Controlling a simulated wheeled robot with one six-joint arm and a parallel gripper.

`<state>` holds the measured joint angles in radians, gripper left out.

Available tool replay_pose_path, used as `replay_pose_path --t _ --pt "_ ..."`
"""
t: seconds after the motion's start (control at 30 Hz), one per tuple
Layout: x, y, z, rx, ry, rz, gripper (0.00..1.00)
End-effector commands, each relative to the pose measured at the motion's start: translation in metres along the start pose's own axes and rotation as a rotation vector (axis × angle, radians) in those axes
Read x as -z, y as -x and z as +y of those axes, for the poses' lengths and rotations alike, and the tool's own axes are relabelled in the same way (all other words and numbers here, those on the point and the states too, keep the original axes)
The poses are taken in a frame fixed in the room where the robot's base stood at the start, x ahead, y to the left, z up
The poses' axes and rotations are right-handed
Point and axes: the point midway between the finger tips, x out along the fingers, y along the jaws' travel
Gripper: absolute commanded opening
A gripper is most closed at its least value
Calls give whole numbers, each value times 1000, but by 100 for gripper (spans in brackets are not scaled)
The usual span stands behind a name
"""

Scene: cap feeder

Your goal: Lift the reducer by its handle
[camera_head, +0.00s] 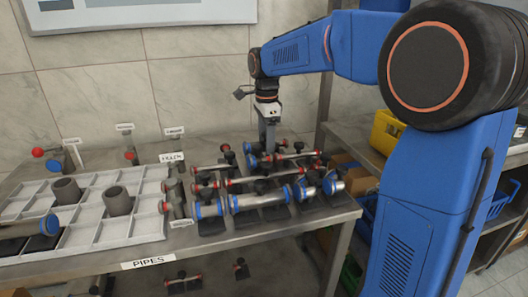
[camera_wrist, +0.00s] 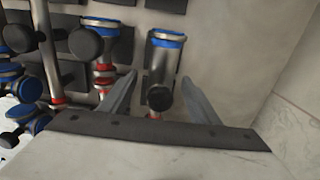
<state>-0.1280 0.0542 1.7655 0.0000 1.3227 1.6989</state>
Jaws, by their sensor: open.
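My gripper (camera_head: 268,146) points down over the back of the table among the pipe parts in the head view. In the wrist view my gripper (camera_wrist: 160,77) is open, one finger on each side of a short metal piece with a blue ring, which looks like the reducer (camera_wrist: 164,58). Its dark round handle (camera_wrist: 159,97) shows between the fingers, apart from both. The height of the fingers against the handle cannot be told. In the head view I cannot single out this piece clearly behind the gripper and the other parts.
Other pipe pieces with red and blue rings stand close by, including a valve-like part (camera_wrist: 103,50) just left of the fingers. A white divided tray (camera_head: 87,205) with grey pipes fills the table's left. The tiled wall (camera_head: 190,75) is close behind. Shelves stand right.

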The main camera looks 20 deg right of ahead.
Motion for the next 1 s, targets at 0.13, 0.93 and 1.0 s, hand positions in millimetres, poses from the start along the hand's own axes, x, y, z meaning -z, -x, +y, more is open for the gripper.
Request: replay_pose_path --t 0.13,0.93,1.0 --pt "0 -18 0 -1 0 0 56" --pt "0 -21 0 2 0 0 11" --pt "0 -15 -1 4 0 -1 11"
